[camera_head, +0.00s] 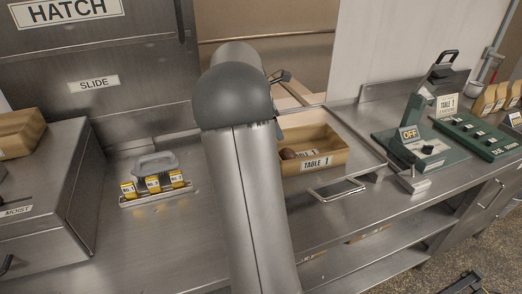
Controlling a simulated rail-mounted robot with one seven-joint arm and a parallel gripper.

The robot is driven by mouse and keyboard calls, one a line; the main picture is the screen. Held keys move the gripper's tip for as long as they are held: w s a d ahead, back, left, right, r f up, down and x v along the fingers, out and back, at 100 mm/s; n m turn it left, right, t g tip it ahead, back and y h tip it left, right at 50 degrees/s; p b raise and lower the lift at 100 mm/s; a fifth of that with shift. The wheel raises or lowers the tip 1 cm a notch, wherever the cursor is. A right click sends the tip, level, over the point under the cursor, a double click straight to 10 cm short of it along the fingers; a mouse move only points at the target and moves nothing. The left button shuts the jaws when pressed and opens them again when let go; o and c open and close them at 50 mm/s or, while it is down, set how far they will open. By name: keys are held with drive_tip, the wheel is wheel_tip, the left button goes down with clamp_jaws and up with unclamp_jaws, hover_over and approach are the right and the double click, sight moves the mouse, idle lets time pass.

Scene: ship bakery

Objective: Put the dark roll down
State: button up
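A dark brown roll (288,153) shows at the left end of a tan box (334,160) labelled TABLE 1. The roll is partly hidden by my arm and the box wall, and I cannot tell whether it rests on the bottom. My arm's large grey elbow and upright link cover the middle of the view.
The box stands on a steel tray with a front handle (338,189). Left is a grey-handled rack with yellow numbered tags (153,184). Right are a green device marked OFF (411,140) and a green panel (475,135). Bare steel counter (165,240) lies at the front left.

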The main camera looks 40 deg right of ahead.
drive_tip(key=s+a+f+m+t+y, duration=0.1)
drive_tip(key=s+a+m, duration=0.15)
drive_tip(key=a, duration=1.05)
drive_tip(key=s+a+f+m+t+y, duration=0.1)
drive_tip(key=a+m+y, duration=0.15)
drive_tip(key=a, duration=0.95)
drive_tip(key=s+a+f+m, duration=0.2)
drive_tip(key=s+a+m, duration=0.1)
drive_tip(key=s+a, duration=0.4)
drive_tip(key=s+a+f+m, duration=0.3)
drive_tip(key=s+a, duration=0.3)
drive_tip(key=a, duration=0.2)
drive_tip(key=shift+s+a+f+m+t, duration=0.25)
drive_tip(key=shift+s+a+m+t, duration=0.15)
drive_tip(key=shift+m, duration=0.1)
